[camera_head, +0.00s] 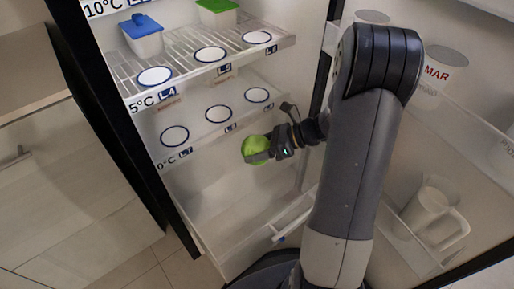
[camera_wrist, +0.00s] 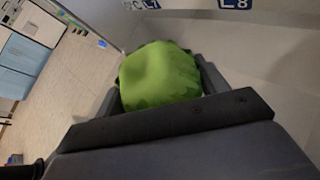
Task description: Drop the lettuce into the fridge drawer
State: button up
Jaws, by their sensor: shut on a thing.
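The green round lettuce (camera_head: 255,147) is held in my gripper (camera_head: 262,155), inside the open fridge and just below the shelf marked 0°C. In the wrist view the lettuce (camera_wrist: 160,74) sits between the two dark fingers of my gripper (camera_wrist: 162,88), which are shut on it. The fridge drawer (camera_head: 225,240) is at the bottom of the fridge, below the lettuce. It looks pulled out and open at the top, and I see nothing inside it. Part of its right side is hidden by my arm.
Shelves with round white labels (camera_head: 210,54) hang above the lettuce. A blue-lidded box (camera_head: 143,36) and a green-lidded box (camera_head: 216,12) stand on the upper shelf. The open fridge door at right holds a white pitcher (camera_head: 432,218) and a container marked MAR (camera_head: 441,72).

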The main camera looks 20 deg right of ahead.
aim_at(255, 141)
jog(key=o, duration=1.2)
jog(key=shift+c, duration=0.2)
jog(key=shift+r, duration=0.1)
notch_tip(255, 141, up, 10)
jog(key=p, duration=0.4)
notch_tip(255, 141, down, 10)
jog(key=b, duration=0.4)
notch_tip(255, 141, up, 3)
jog(key=p, duration=0.3)
jog(key=shift+r+p, duration=0.2)
jog(key=shift+p, duration=0.2)
jog(key=shift+r+p, duration=1)
jog(key=shift+p, duration=0.1)
